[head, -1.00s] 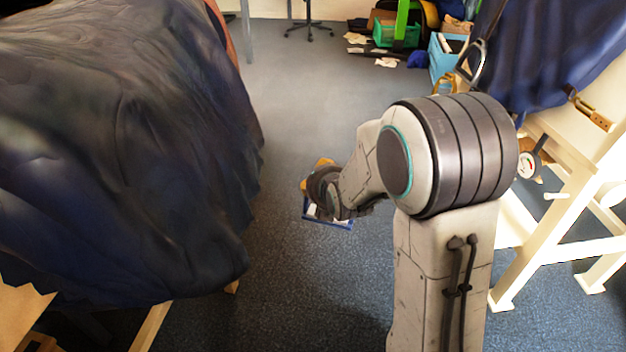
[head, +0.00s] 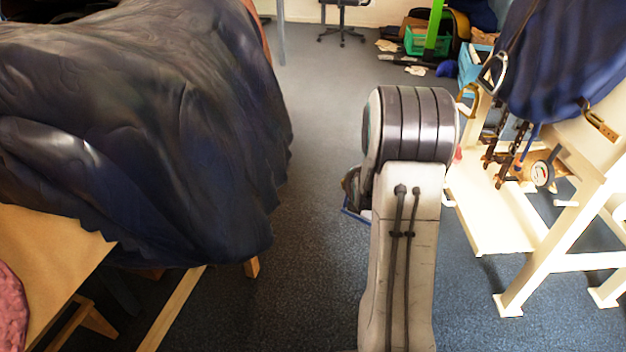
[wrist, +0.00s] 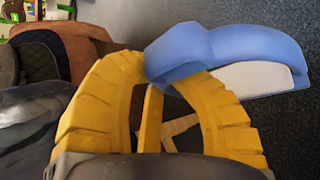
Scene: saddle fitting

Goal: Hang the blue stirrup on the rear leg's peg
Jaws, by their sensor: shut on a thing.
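My gripper (wrist: 163,78) has yellow ribbed fingers, closed at their tips on one end of the blue stirrup (wrist: 225,48). The stirrup sticks out to the right in the wrist view, with a pale flat part along its lower side. In the head view my arm hides most of the gripper, and only a blue edge of the stirrup (head: 355,214) shows, above the floor. A pale wooden stand (head: 540,265) is at the right, apart from the gripper. A short white peg (head: 566,203) sticks out from its leg. I cannot tell whether this leg is the rear one.
A dark draped form (head: 150,140) fills the left, over a wooden table (head: 50,250). A metal stirrup (head: 495,72), straps and a round dial (head: 541,174) are by the stand. A blue cloth (head: 560,60) hangs over it. The carpet between is clear.

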